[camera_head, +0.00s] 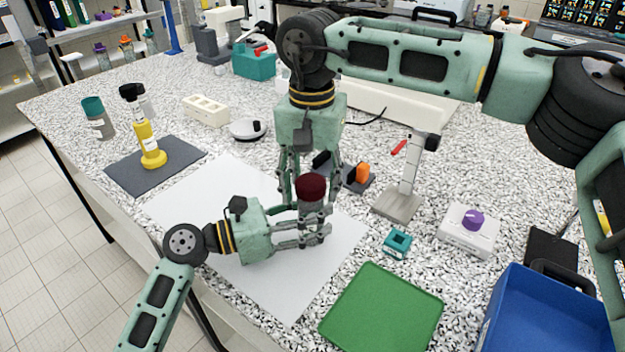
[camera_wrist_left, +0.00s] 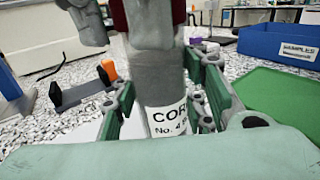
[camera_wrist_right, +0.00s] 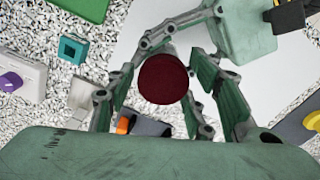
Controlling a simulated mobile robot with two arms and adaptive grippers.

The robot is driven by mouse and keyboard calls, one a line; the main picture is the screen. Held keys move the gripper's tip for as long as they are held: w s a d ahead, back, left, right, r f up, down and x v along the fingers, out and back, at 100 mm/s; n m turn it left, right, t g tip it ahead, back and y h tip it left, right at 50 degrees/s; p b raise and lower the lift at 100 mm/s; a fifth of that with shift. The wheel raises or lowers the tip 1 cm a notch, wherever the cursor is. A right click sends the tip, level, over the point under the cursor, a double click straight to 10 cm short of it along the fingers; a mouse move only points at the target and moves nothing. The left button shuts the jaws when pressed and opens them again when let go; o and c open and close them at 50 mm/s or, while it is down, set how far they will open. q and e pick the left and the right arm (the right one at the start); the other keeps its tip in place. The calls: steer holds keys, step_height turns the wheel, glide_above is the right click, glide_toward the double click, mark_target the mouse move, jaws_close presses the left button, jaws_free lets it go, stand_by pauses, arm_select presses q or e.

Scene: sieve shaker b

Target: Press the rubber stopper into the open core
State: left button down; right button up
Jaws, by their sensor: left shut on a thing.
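The core is a grey cylinder with a white label (camera_wrist_left: 165,118), upright between the fingers of my left gripper (camera_head: 318,224), which is shut on it above the white sheet. The dark red rubber stopper (camera_head: 311,187) sits at the core's top end; how deep it is in cannot be told. My right gripper (camera_head: 305,190) points down from above, its fingers spread on both sides of the stopper. In the right wrist view the stopper (camera_wrist_right: 163,78) shows from above between the finger pads, with gaps beside it. In the left wrist view grey parts partly cover it.
A green tray (camera_head: 382,310) and blue bin (camera_head: 550,318) stand at the front right. A small teal block (camera_head: 397,243), a white box with a purple knob (camera_head: 470,230) and a grey stand (camera_head: 400,203) are nearby. A yellow tool (camera_head: 150,150) stands on a dark mat at left.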

mark_target(312, 182)
steer(key=shift+o, duration=0.6)
steer(key=shift+r, duration=0.15)
step_height(312, 182, up, 12)
arm_select(q)
steer(key=c, duration=1)
jaws_free()
